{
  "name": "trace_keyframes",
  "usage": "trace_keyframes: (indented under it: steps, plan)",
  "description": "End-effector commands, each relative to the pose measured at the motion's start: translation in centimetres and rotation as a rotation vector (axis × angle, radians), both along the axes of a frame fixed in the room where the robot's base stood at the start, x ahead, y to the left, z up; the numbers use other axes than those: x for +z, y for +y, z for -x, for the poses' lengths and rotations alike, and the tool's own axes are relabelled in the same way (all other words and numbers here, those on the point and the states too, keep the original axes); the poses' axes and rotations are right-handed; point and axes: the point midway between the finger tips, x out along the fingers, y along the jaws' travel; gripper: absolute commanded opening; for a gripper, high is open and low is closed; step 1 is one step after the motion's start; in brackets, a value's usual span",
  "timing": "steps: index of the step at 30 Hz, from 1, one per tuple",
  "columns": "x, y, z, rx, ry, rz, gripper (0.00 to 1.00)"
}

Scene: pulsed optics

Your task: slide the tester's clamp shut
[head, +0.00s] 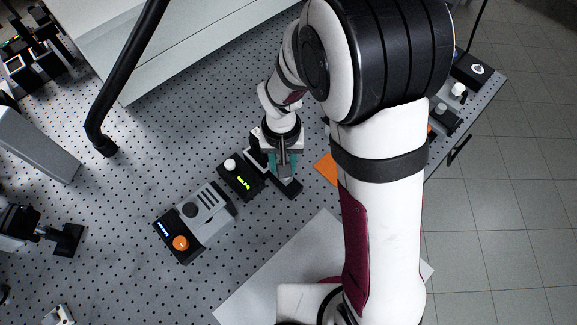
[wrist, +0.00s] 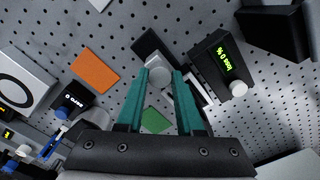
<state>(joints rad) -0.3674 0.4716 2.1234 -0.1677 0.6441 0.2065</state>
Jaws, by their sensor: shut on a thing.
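The tester appears to be the small black box (head: 240,181) with a green readout and a white knob. It also shows in the wrist view (wrist: 214,58), right of my fingers. Beside it is a low black base (wrist: 150,43) with a pale round knob (wrist: 157,67), which I take for the clamp's grip. My gripper (head: 283,176) is over this base in the head view. In the wrist view my teal fingers (wrist: 161,76) are shut on the pale knob, one on each side. The fingers hide part of the clamp, so its gap cannot be judged.
A grey unit with an orange knob (head: 180,243) stands left of the tester. An orange square (head: 327,169) lies flat to the right; a green square (wrist: 157,121) shows between my fingers. A black curved tube (head: 107,110) rises at the left. Perforated table is free in front.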

Motion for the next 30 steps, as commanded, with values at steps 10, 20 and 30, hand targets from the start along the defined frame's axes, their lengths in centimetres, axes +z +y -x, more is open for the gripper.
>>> trace_keyframes:
  steps: [10,20,30]
  plan:
    - [0.1,0.3,-0.4,0.004,-0.013,-0.007,0.64]
    - [0.3,0.2,-0.3,0.003,-0.01,-0.005,0.66]
    - [8.7,0.3,-0.4,0.003,-0.017,-0.008,0.66]
